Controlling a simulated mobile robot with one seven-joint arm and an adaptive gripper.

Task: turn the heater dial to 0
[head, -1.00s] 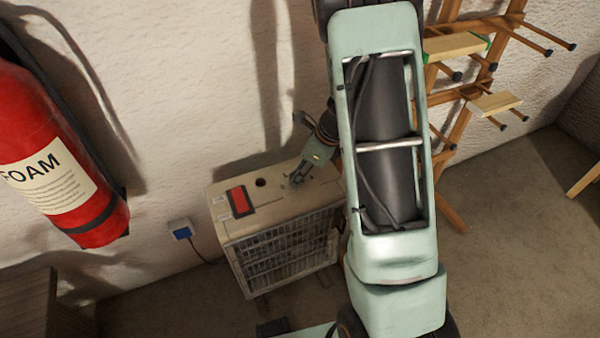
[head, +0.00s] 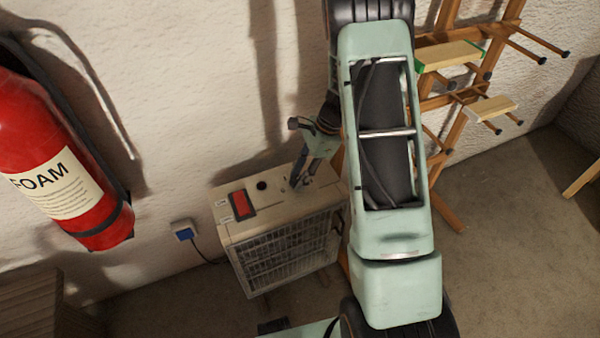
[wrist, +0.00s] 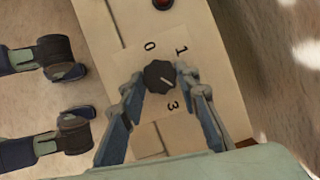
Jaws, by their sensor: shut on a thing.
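The heater (head: 280,255) is a beige box with a wire grille front, standing against the wall in the head view. Its dark, lobed dial (wrist: 160,76) shows in the wrist view on a pale plate with 0 at upper left, 1 at upper right and 3 at lower right. The dial's light mark is small and I cannot tell which number it faces. My gripper (wrist: 167,88) has its two fingers on either side of the dial, shut on it. In the head view my gripper (head: 303,184) points down onto the heater's top and largely hides the dial.
A red rocker switch (head: 241,204) and a dark round spot (head: 262,186) lie left of my gripper on the heater's top. A red foam extinguisher (head: 60,165) hangs at left. A wall socket (head: 183,232) has a blue plug. A wooden rack (head: 460,110) stands at right.

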